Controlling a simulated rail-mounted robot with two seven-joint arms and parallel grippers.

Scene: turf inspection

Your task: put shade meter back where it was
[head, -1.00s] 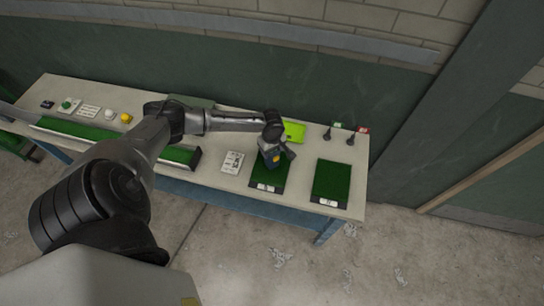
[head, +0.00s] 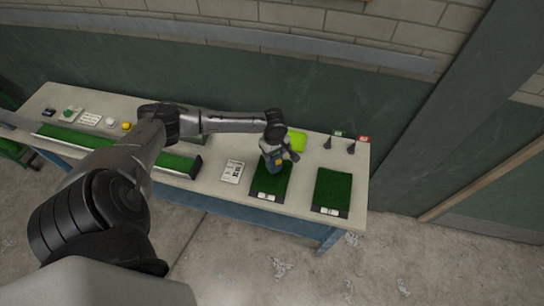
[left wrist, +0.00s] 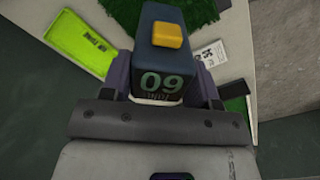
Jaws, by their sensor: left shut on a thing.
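The shade meter is a dark blue-grey box with a yellow button and a "09" display. In the left wrist view the shade meter (left wrist: 160,72) sits between the two fingers of my left gripper (left wrist: 163,88), which is shut on it. In the head view the left gripper (head: 274,143) holds the meter (head: 271,160) over the back part of the middle turf sample (head: 268,183). I cannot tell whether its underside touches the turf. My right gripper is out of view.
A printed card (head: 232,172) lies left of the middle turf. A long turf strip and several small items fill the bench's left.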

